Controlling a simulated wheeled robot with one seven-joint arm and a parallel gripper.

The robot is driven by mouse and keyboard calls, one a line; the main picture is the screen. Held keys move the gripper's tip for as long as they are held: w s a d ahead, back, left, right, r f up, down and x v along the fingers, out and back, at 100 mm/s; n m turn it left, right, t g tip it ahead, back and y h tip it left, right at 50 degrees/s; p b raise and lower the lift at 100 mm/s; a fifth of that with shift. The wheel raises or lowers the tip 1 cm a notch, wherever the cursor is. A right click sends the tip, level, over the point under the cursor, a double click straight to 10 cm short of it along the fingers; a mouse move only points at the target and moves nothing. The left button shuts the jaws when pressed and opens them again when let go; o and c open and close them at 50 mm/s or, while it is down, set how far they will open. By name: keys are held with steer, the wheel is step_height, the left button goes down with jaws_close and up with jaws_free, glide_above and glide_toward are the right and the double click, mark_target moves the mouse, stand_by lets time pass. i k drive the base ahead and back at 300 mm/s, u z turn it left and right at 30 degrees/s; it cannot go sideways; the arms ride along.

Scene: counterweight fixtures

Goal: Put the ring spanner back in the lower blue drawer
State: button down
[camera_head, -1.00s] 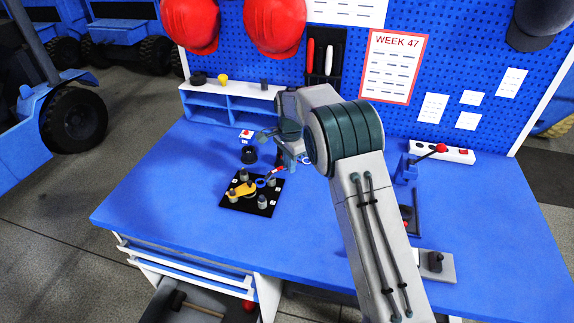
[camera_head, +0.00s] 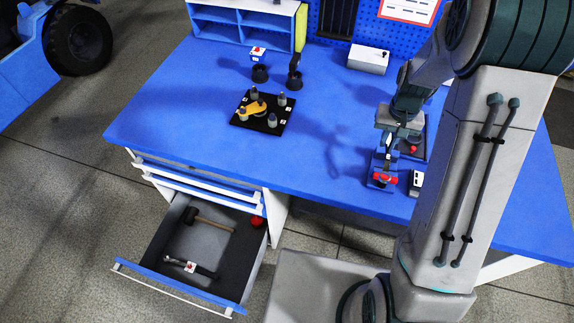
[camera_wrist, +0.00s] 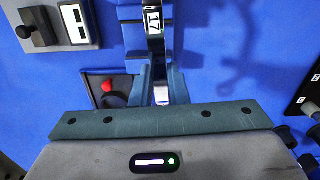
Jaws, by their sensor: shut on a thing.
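My gripper (camera_head: 384,165) is in the right part of the head view, above the blue bench near its front edge. In the wrist view the spanner (camera_wrist: 154,22) is a dark shank with a white "17" label, running up from between my two fingers (camera_wrist: 158,88). Its far end is cut off by the picture edge. The lower blue drawer (camera_head: 182,288) stands pulled out at the lower left, apart from my gripper. A hammer (camera_head: 208,221) and a dark tool with a red-and-white tag (camera_head: 190,268) lie in it.
A black plate (camera_head: 245,122) with several grey posts and a yellow part lies mid-bench. A blue shelf (camera_head: 243,25) and a white box (camera_head: 368,59) stand at the back. A red ball (camera_head: 257,221) shows by the drawer's right side. The bench between plate and gripper is clear.

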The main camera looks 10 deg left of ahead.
mark_target(191, 246)
steer(key=k, duration=0.45)
steer(key=z, duration=2.35)
steer(key=k, duration=2.4)
steer(key=u, duration=2.2)
steer(key=i, duration=0.5)
